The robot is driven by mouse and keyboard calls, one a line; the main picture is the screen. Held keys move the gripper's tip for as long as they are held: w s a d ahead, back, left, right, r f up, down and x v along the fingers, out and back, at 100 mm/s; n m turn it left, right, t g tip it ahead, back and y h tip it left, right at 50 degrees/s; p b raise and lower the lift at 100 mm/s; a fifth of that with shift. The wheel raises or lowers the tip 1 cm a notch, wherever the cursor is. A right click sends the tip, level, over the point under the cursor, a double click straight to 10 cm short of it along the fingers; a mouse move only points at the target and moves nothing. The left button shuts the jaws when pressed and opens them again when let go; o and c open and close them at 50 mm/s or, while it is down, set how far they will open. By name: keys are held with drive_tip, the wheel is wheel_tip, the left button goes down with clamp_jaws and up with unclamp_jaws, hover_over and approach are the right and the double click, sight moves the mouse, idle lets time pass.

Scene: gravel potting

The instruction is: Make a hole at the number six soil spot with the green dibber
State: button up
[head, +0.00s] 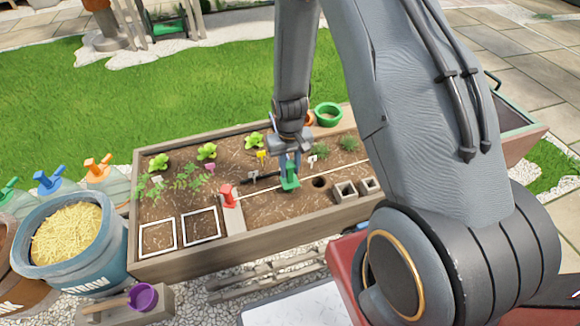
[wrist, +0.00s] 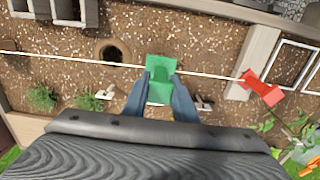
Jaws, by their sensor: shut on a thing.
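The green dibber (head: 290,183) is held upright between the fingers of my gripper (head: 289,160), over the soil bed. In the wrist view, the green top of the dibber (wrist: 161,76) sits between the two blue-grey fingers of my gripper (wrist: 160,90), beside the white string. The dibber's lower end is hidden, so I cannot tell whether it touches the soil. A dark round hole (head: 319,182) is in the soil just right of the dibber; it also shows in the wrist view (wrist: 113,52), left of the dibber. I cannot read a number six anywhere.
Small markers (head: 312,160), green seedlings (head: 206,151) and square grey pots (head: 345,191) stand in the wooden planter (head: 175,262). A white string crosses the bed.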

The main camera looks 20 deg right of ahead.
drive_tip(key=shift+f+b, duration=0.95)
drive_tip(key=shift+f, duration=1.45)
drive_tip(key=shift+r, duration=0.15)
drive_tip(key=shift+r+p, duration=4.25)
drive_tip(key=shift+r, duration=0.8)
wheel_tip(320, 180, up, 5)
drive_tip(key=p, duration=0.4)
hover_over(290, 182)
drive_tip(key=shift+w+d, duration=0.1)
drive_tip(key=shift+w, duration=0.35)
